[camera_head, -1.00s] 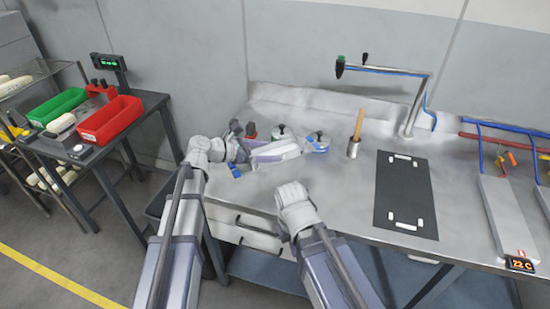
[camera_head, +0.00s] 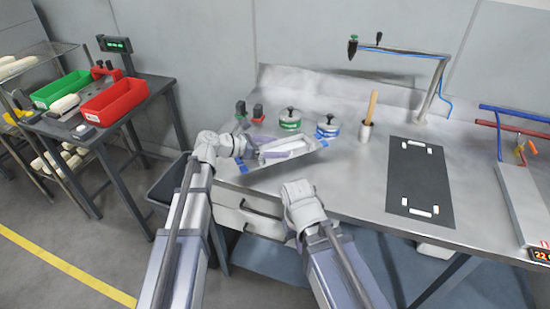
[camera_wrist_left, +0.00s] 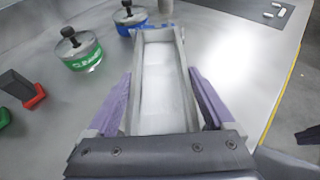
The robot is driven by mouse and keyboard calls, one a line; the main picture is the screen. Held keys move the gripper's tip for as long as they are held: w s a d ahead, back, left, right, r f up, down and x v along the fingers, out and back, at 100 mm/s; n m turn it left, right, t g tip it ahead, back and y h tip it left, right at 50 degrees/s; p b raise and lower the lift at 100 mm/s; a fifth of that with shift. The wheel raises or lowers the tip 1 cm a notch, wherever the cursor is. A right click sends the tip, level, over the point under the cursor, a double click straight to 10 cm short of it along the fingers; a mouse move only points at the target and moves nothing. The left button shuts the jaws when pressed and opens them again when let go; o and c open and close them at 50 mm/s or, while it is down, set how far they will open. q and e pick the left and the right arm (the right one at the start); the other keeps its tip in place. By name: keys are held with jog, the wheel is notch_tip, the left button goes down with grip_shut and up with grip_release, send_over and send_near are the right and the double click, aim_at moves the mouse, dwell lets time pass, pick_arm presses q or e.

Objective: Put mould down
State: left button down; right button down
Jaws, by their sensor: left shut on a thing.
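The mould (camera_head: 287,150) is a long, light grey, open trough with blue parts at its ends. It is at the left front of the steel table in the head view. My left gripper (camera_head: 252,148) is shut on its near end. In the left wrist view the purple fingers lie along both sides of the mould (camera_wrist_left: 163,85), which points away from me. Whether it touches the table top is hard to tell. My right gripper (camera_head: 304,200) is over the table's front edge; its fingers are not clear.
The steel table (camera_head: 345,180) has a green-banded pot (camera_head: 290,120) and a blue-banded pot (camera_head: 328,127) behind the mould. A wooden-handled tool stands in a metal cup (camera_head: 366,131). A black mat (camera_head: 419,180) lies to the right. Red bin (camera_head: 113,101) stands on the left side table.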

pick_arm(q)
jog(key=shift+f+b, duration=1.35)
jog(key=shift+f, duration=0.25)
jog(key=shift+f, duration=0.1)
jog(key=shift+f, duration=0.15)
grip_release()
